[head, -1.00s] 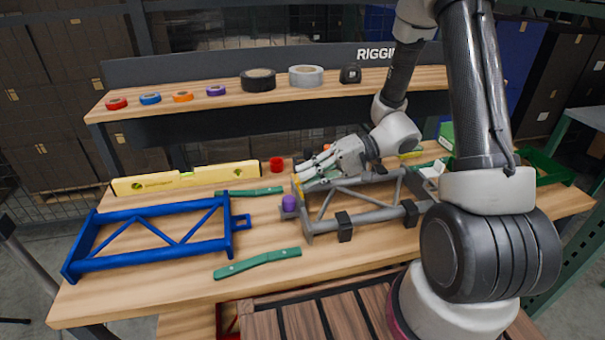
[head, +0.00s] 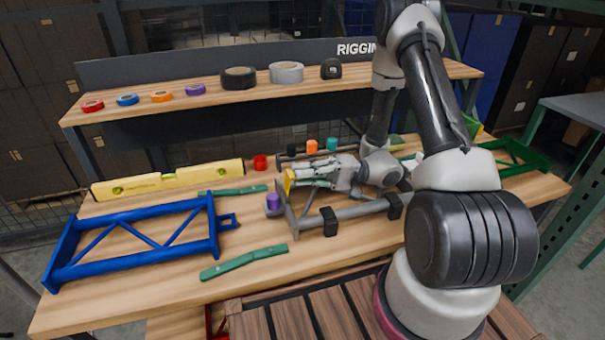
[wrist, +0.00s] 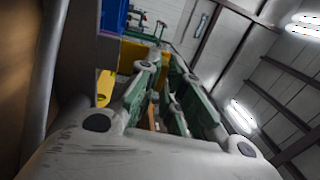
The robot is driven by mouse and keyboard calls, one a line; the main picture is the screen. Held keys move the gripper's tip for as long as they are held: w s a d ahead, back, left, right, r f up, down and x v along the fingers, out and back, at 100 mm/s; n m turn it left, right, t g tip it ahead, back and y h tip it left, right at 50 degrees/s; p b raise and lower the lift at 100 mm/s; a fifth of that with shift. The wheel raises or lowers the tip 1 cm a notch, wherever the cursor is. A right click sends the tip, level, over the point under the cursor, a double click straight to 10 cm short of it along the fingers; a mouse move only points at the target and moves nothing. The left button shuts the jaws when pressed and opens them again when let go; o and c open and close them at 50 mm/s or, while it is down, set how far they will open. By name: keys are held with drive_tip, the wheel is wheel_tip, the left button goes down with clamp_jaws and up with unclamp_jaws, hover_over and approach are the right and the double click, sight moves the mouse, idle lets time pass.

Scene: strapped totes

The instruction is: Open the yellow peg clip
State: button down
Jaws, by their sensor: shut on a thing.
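The yellow peg clip (head: 289,181) stands at the left end of the grey frame (head: 345,213), beside a purple piece (head: 273,201). My gripper (head: 297,180) reaches in from the right, roughly level, with its fingertips at the clip. It is shut on the clip, though the fingers hide part of the contact. In the wrist view, yellow surfaces (wrist: 130,57) show past the green-padded fingers (wrist: 160,75). I cannot see clearly how far the clip is open.
A blue frame (head: 140,240) lies at the left, with a yellow level (head: 168,179) behind it. Green strips (head: 244,262) lie on the bench. Black, orange and teal pieces (head: 311,146) stand behind my gripper. A shelf with tape rolls (head: 239,77) runs along the back.

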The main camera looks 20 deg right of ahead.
drive_tip(key=shift+s, duration=0.15)
drive_tip(key=c, duration=1.6)
unclamp_jaws()
drive_tip(key=shift+o, duration=0.2)
